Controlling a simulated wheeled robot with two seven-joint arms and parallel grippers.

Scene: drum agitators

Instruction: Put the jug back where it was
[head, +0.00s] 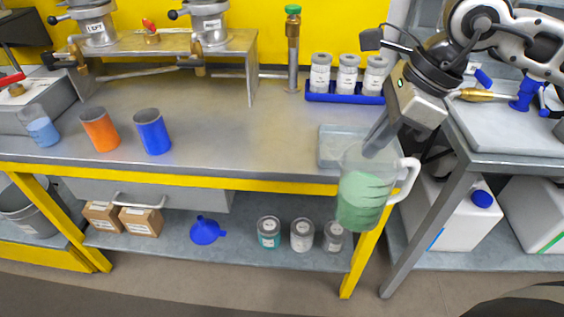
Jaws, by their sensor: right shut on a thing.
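The jug (362,190) is clear with dark marks and a handle on its right side, and it holds green liquid. It looks upright or nearly so and appears in front of the bench's front edge, towards its right end. My right gripper (376,143) comes down from the upper right and is shut on the jug at its top; the exact grip is hard to make out. A pale grey shallow tray (330,138) lies on the bench just behind and left of the jug, partly hidden by my gripper. My left gripper is out of view.
Blue (153,134), orange (99,131) and light-blue (41,129) cups stand at the left of the bench (230,130). A blue rack (343,98) with white-labelled jars stands at the back. The bench's middle is clear. A second bench (500,130) adjoins on the right.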

